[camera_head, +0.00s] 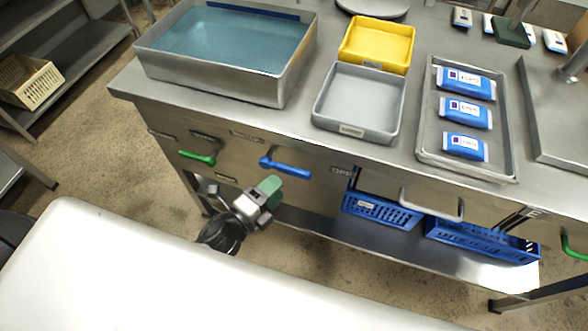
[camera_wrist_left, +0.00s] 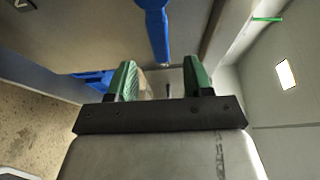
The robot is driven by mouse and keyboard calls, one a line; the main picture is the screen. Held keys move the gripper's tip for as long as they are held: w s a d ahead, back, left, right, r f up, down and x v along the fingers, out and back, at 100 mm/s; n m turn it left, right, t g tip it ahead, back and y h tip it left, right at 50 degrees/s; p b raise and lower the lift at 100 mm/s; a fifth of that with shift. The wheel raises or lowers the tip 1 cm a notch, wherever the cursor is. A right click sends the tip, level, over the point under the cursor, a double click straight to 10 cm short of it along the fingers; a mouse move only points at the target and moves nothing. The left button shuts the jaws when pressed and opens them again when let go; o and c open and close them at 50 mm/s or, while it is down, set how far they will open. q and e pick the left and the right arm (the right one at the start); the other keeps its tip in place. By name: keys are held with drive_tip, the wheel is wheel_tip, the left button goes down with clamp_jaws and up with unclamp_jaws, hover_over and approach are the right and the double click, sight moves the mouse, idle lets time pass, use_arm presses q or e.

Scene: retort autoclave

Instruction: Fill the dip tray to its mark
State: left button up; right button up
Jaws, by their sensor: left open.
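The dip tray (camera_head: 210,87) is the large deep metal tray at the back left of the bench. It holds blue-green water (camera_head: 225,40). A dark blue strip (camera_head: 255,11) shows along its far inner wall, above the water. On the bench front below are a blue lever handle (camera_head: 285,167) and, to its left, a green lever handle (camera_head: 197,158). My left gripper (camera_head: 270,190) has green fingers and is open and empty, below the blue handle. In the left wrist view the blue handle (camera_wrist_left: 155,28) lies ahead of the open fingers (camera_wrist_left: 160,82), apart from them. My right gripper is not in view.
A yellow tray (camera_head: 377,44), a grey tray (camera_head: 360,102) and a metal tray (camera_head: 424,140) with blue-and-white packs (camera_head: 467,113) stand on the bench. A drawer-like front with a metal handle (camera_head: 432,204) and blue baskets (camera_head: 380,211) are below. A white surface (camera_head: 130,270) fills the foreground.

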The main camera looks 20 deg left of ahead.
sight(292, 174)
use_arm(q)
drive_tip(key=x, duration=0.7)
drive_tip(key=shift+w, duration=0.1)
